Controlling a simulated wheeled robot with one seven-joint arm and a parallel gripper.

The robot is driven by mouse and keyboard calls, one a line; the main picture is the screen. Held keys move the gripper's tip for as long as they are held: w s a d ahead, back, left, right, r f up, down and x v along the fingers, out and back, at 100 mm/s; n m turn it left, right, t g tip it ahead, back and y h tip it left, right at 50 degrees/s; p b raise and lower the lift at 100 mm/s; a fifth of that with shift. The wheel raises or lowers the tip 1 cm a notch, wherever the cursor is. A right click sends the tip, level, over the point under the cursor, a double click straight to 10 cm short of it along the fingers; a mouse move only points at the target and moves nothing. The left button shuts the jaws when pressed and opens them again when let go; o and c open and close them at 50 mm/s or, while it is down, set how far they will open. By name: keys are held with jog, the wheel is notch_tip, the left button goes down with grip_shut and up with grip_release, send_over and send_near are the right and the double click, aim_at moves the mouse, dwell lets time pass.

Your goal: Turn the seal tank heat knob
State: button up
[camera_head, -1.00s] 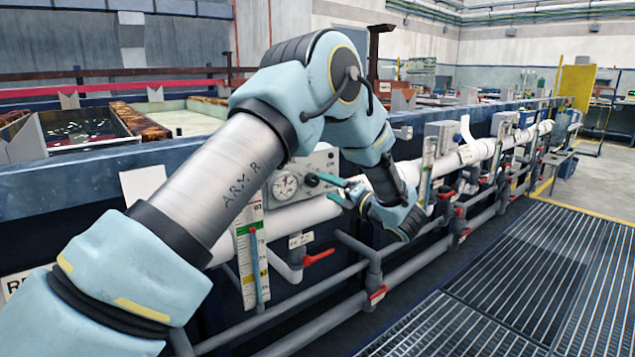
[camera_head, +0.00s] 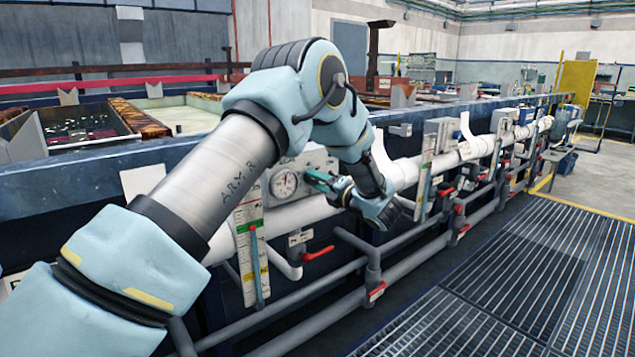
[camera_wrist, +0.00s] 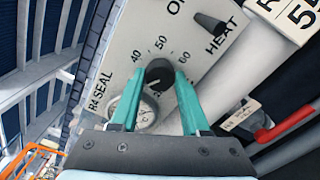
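The seal tank heat knob (camera_wrist: 160,75) is a round black knob with a 40, 50, 60 scale around it, on a light grey panel (camera_head: 309,163) marked "R4 SEAL" and "HEAT". In the wrist view my gripper (camera_wrist: 159,82) has one teal finger on each side of the knob, both appearing to touch it. The gripper seems shut on it. In the head view my gripper (camera_head: 319,179) is at the panel, just right of the gauge, and hides the knob.
A round gauge (camera_head: 284,184) sits on the panel left of the knob. A dark switch (camera_wrist: 210,23) is close by it. Pipes (camera_head: 330,313) and a red valve handle (camera_head: 318,253) run below. Floor grating (camera_head: 500,290) at right is clear.

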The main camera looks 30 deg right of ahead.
grip_shut()
jog(key=shift+m, duration=0.4)
jog(key=shift+m+b, duration=0.6)
jog(key=shift+m, duration=0.4)
jog(key=m, duration=0.3)
jog(key=shift+m, duration=0.3)
jog(key=shift+s+m+p, duration=0.1)
jog(key=shift+m+p, duration=4.2)
jog(key=shift+m, duration=7.1)
jog(key=shift+f, duration=0.1)
